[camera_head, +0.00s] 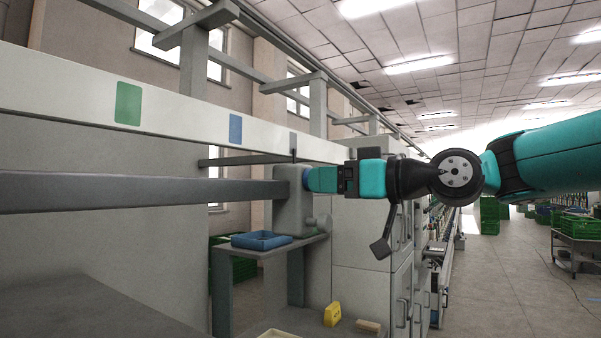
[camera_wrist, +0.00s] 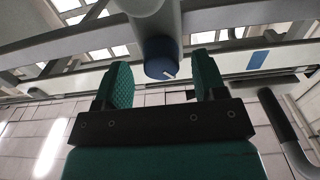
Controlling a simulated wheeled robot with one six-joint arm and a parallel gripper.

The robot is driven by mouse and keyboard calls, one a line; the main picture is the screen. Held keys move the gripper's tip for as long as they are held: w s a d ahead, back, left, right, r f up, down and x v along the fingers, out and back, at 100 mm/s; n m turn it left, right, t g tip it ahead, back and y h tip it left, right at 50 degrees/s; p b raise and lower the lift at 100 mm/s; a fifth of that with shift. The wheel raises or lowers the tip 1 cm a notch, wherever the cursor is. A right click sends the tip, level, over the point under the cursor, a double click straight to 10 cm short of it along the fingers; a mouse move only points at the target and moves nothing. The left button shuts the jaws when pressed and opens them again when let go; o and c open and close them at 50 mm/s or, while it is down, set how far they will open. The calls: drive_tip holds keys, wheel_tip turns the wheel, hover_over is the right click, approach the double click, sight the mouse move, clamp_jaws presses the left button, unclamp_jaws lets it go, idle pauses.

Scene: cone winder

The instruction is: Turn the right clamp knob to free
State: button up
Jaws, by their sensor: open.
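The clamp knob is blue and round, with a white pointer line on its face. In the wrist view the knob (camera_wrist: 158,56) sits between the two teal fingers, near their tips, and its line points to the lower right. A gap shows on each side, so the fingers look apart from it. My gripper (camera_wrist: 163,68) is open and empty. In the head view my gripper (camera_head: 322,180) reaches left to the grey clamp block (camera_head: 288,205) at the end of a grey bar. Only a blue sliver of the knob (camera_head: 306,180) shows there.
A long grey bar (camera_head: 140,194) runs left from the block under a pale beam (camera_head: 60,90) with coloured labels. Below are a shelf with a blue tray (camera_head: 261,241), a yellow object (camera_head: 332,314) and a small wooden block (camera_head: 368,326). Grey cabinets (camera_head: 362,250) stand behind my gripper.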

drive_tip(key=shift+x, duration=0.85)
drive_tip(key=c, duration=0.9)
drive_tip(key=shift+c, duration=0.2)
